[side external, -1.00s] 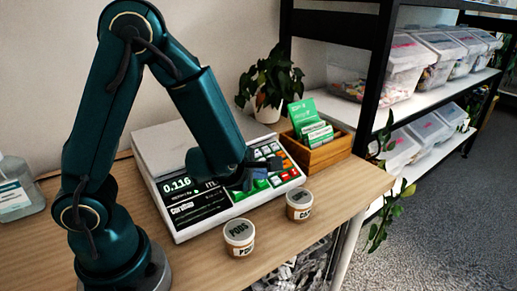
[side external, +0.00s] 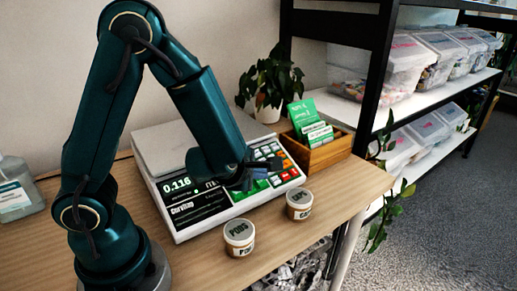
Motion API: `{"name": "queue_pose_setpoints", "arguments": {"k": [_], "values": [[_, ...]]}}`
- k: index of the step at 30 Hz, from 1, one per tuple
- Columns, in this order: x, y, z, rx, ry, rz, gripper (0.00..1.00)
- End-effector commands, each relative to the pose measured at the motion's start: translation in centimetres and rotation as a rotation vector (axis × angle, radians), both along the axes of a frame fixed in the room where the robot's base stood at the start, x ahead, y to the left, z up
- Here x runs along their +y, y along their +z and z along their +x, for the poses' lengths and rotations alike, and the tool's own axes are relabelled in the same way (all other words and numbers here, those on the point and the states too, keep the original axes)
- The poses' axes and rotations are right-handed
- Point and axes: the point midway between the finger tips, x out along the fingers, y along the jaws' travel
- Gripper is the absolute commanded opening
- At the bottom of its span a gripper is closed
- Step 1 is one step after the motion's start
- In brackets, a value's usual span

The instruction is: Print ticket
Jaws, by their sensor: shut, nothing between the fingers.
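A white scale with a label printer (side external: 183,230) stands on the wooden table, with a flat weighing plate at its back. Its dark display (side external: 180,187) reads 0.116. Its keypad (side external: 287,166) has green, white and orange-red keys, partly hidden behind my gripper. My gripper (side external: 254,183) is shut and empty, low over the left part of the keypad. I cannot tell whether its tips touch a key. No printed ticket is visible.
A wooden box (side external: 325,154) with green cards and a potted plant (side external: 268,85) are behind. A clear bottle (side external: 14,190) stands at left.

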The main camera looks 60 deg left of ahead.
Motion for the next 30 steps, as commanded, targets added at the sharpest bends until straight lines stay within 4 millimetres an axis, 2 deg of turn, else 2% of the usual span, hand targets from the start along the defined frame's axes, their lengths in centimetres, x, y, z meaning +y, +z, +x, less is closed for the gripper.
{"name": "queue_pose_setpoints", "arguments": {"k": [20,30], "values": [[0.01,-0.02,0.00,0.000,0.000,0.000,0.00],[0.35,-0.82,-0.03,0.002,0.000,0.001,0.00]]}}
